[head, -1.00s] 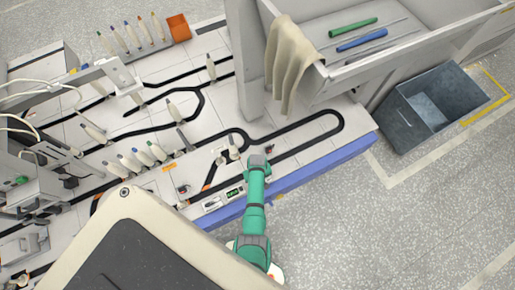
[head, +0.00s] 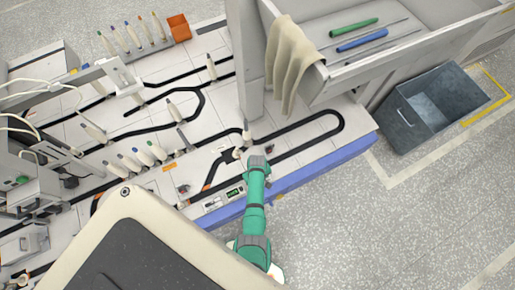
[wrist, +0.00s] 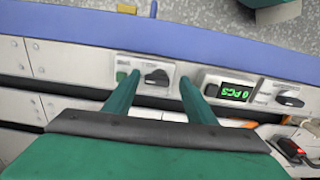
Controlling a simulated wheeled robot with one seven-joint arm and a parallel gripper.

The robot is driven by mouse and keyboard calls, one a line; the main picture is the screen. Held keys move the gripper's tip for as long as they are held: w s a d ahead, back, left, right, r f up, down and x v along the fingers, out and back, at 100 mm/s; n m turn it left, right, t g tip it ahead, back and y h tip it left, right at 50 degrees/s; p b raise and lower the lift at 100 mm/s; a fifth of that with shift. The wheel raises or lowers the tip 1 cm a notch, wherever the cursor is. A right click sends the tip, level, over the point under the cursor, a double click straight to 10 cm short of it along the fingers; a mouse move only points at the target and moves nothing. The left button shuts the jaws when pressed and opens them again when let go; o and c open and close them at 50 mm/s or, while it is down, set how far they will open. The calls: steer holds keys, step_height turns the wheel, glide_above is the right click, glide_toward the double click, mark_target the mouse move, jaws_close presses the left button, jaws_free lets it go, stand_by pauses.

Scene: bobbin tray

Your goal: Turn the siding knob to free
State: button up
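A black knob (wrist: 157,77) on a white panel with a small green patch shows in the wrist view. Its handle lies roughly sideways; I cannot read any label. My gripper (wrist: 160,78) is open, its two green fingers on either side of this knob; I cannot tell whether they touch it. In the head view my gripper (head: 256,164) is over the table's front edge and hides the first knob. The counter display (head: 234,193) shows left of it.
A black track (head: 318,116) runs over the white table, with bobbins on it; one bobbin (head: 247,133) stands just behind my gripper. A red-and-black part (wrist: 297,149) is at lower right in the wrist view. A grey bin (head: 400,115) stands on the floor at right.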

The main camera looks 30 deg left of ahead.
steer(key=shift+w, duration=0.15)
steer(key=shift+r, duration=0.45)
step_height(320, 180, up, 10)
stand_by(0.6)
